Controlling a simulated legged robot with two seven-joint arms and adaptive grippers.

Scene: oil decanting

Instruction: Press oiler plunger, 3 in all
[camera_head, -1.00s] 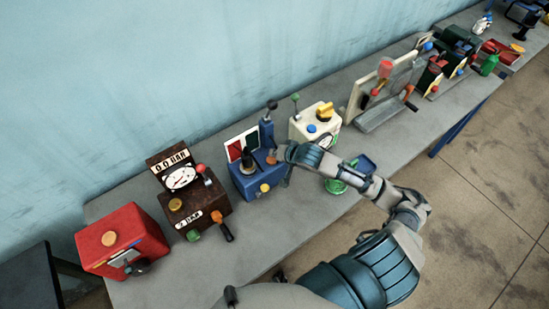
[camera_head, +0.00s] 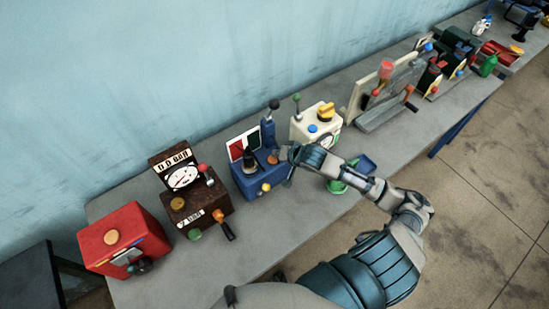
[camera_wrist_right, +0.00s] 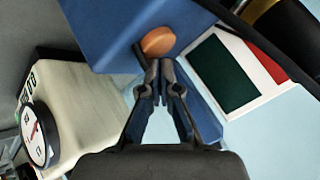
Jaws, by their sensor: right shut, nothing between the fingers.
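The blue oiler (camera_head: 252,178) stands on the bench, with an orange round plunger knob (camera_head: 273,157) at its right side. The knob also shows in the right wrist view (camera_wrist_right: 158,41), against the blue body (camera_wrist_right: 118,28). My right gripper (camera_head: 284,156) is at the oiler's right side, by the knob. In the wrist view its fingertips (camera_wrist_right: 160,68) are together and empty, right at the knob's edge. I cannot tell whether they touch it. My left gripper is not in view.
A cream box (camera_head: 312,129) with a yellow knob stands close on the right. A brown gauge box (camera_head: 196,203) and a red box (camera_head: 122,240) stand to the left. The bench front at lower left is clear.

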